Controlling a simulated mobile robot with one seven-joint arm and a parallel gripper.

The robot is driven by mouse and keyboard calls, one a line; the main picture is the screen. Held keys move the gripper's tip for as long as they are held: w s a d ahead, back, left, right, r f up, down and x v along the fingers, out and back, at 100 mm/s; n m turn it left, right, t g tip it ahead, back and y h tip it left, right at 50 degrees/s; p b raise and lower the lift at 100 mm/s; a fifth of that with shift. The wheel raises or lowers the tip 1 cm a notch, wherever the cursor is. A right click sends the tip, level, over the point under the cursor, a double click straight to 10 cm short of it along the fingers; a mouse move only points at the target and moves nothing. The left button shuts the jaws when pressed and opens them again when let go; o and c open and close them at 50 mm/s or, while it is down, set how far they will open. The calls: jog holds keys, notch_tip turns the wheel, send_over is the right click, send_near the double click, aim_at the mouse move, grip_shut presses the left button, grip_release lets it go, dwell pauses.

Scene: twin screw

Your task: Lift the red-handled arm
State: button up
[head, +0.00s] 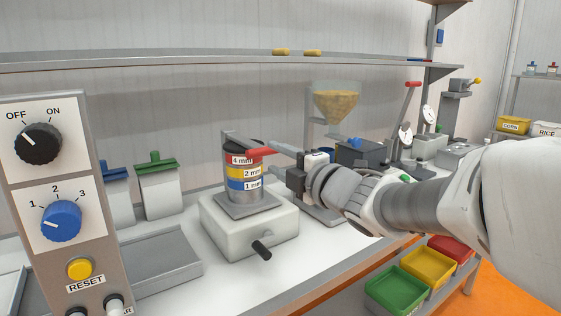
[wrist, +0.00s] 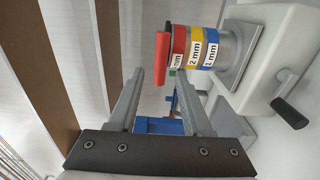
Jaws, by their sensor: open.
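The red handle (head: 262,152) of a grey arm lies across the top of a sieve stack (head: 243,172) with red, yellow and blue bands. The stack sits on a white shaker base (head: 250,226). In the wrist view, the red handle (wrist: 162,60) shows just ahead of my fingertips, roughly in line with the gap between them. My gripper (wrist: 158,78) is open and empty. In the head view my gripper (head: 277,149) reaches in from the right beside the stack top. Whether a finger touches the handle cannot be told.
Another red-handled lever (head: 412,85) stands on a device further right. A control panel (head: 62,200) is at the left front. A hopper (head: 337,103) stands behind my gripper. A shelf (head: 200,62) runs above. A black knob (head: 261,249) sticks out from the base.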

jog(key=shift+v, duration=0.75)
